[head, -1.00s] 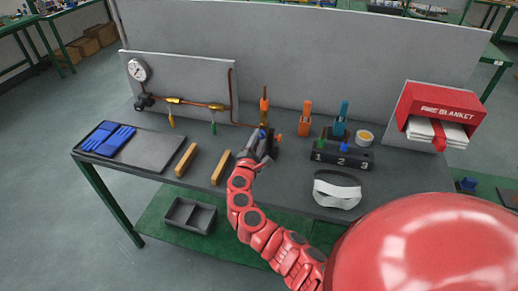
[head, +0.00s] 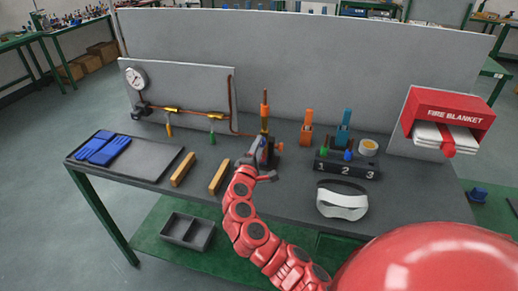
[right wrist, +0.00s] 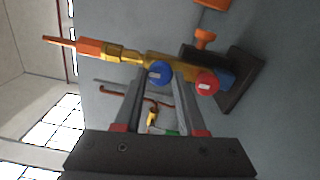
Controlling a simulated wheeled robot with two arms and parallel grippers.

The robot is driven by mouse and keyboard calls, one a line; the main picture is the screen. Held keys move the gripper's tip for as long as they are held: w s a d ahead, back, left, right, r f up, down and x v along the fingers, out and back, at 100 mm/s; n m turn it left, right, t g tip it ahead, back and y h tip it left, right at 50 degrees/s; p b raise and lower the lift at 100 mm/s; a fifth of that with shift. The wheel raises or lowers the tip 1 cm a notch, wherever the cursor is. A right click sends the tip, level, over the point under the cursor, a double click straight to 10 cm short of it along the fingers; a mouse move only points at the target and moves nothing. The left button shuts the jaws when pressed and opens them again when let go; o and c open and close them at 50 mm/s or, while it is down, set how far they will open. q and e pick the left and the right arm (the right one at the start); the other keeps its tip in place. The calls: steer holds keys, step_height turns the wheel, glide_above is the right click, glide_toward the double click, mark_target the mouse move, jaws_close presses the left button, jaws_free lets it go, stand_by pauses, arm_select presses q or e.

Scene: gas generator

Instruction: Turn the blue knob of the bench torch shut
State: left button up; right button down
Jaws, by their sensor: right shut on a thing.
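The bench torch (head: 265,112) stands upright on the dark bench, with an orange tip and a brass body. In the right wrist view the torch (right wrist: 124,55) lies sideways across the picture. Its blue knob (right wrist: 160,72) sits between my right fingertips, and a red knob (right wrist: 208,83) is just to the right of them. My right gripper (right wrist: 159,82) is shut on the blue knob; in the head view this gripper (head: 257,153) is at the torch's lower part and hides the blue knob there. My left gripper is not in view.
Orange (head: 306,128) and blue (head: 343,127) tools stand behind a numbered black block (head: 346,170). A white visor (head: 342,205), yellow bars (head: 183,169), a tray with blue gloves (head: 150,162) and a gauge panel (head: 195,90) surround the torch.

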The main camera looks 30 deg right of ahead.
steer(key=c, duration=0.5)
jaws_free()
steer(key=b+v, duration=0.3)
steer(key=v, duration=1.4)
steer(key=shift+s+a, duration=0.15)
steer(key=shift+a, duration=0.05)
